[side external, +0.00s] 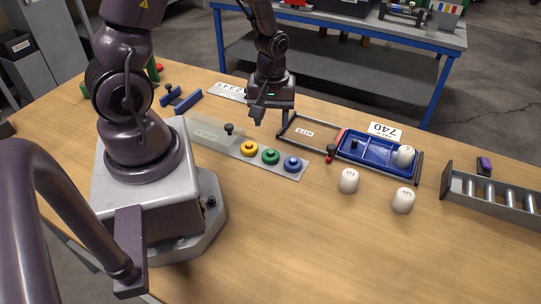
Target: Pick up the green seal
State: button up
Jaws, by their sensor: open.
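The green seal (270,156) is a small round piece with a raised knob. It sits on a grey strip (223,141) between a yellow seal (249,148) and a blue seal (292,163). My gripper (271,117) hangs above the table behind the seals, pointing down, apart from the green seal and a little higher. It is open, and I see nothing between its fingers, though they are small and dark here.
A black frame (312,148) and a blue tray (376,168) holding a white drum lie to the right. Two white drums (348,181) (402,201) stand in front of the tray. A metal rack (490,196) is at far right. The front table is clear.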

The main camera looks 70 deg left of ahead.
aim_at(271, 150)
notch_tip(271, 150, down, 10)
jog(key=shift+a+f, duration=0.1)
jog(key=shift+a, duration=0.05)
dwell(0.5)
jog(key=shift+c, duration=0.5)
jog(key=c, duration=0.5)
jog(key=shift+o, duration=0.2)
